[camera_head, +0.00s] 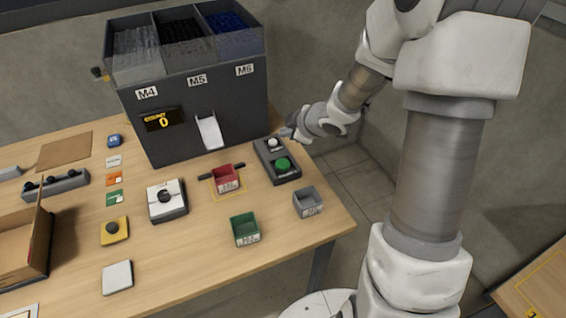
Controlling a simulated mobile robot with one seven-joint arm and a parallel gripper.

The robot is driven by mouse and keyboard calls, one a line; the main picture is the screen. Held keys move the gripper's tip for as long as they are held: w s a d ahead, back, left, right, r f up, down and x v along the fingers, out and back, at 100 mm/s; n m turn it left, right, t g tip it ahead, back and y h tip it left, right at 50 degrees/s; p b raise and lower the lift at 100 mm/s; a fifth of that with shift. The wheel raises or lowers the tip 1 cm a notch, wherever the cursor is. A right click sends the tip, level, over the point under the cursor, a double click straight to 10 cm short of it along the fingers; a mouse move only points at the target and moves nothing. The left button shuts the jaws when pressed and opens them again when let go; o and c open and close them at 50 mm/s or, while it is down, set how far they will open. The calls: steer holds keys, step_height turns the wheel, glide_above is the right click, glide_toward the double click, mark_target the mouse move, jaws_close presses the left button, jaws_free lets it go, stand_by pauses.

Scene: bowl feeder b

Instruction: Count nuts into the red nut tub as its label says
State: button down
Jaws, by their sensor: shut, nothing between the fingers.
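The red nut tub (228,179) stands upright on the table under the feeder's white chute (209,132), inside a yellow outline. Its front label is too small to read. The grey feeder (205,103) has bins marked M4, M5 and M6 on top, and its counter display (162,119) reads 0. A control box (277,161) with a white button (274,143) and a green button (282,164) is right of the tub. My gripper (287,132) is shut and empty at the far end of this box, close to the white button. I cannot tell whether it touches.
A green tub (244,230) and a grey tub (308,202) stand near the front edge. A white device with a dark knob (166,200), a yellow button box (114,231) and a cardboard box (28,250) are to the left.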

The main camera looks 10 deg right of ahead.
mark_target(286, 165)
steer(key=shift+f, duration=0.1)
step_height(286, 165, down, 9)
steer(key=b, duration=0.8)
steer(key=shift+r+b, duration=0.2)
steer(key=shift+b, duration=0.15)
steer(key=shift+f, duration=0.1)
stand_by(1.3)
steer(key=shift+f, duration=0.3)
steer(key=shift+f+b, duration=0.5)
steer(key=shift+b, duration=0.15)
stand_by(0.4)
steer(key=shift+r, duration=0.1)
steer(key=shift+r+p, duration=0.8)
steer(key=shift+p, duration=0.15)
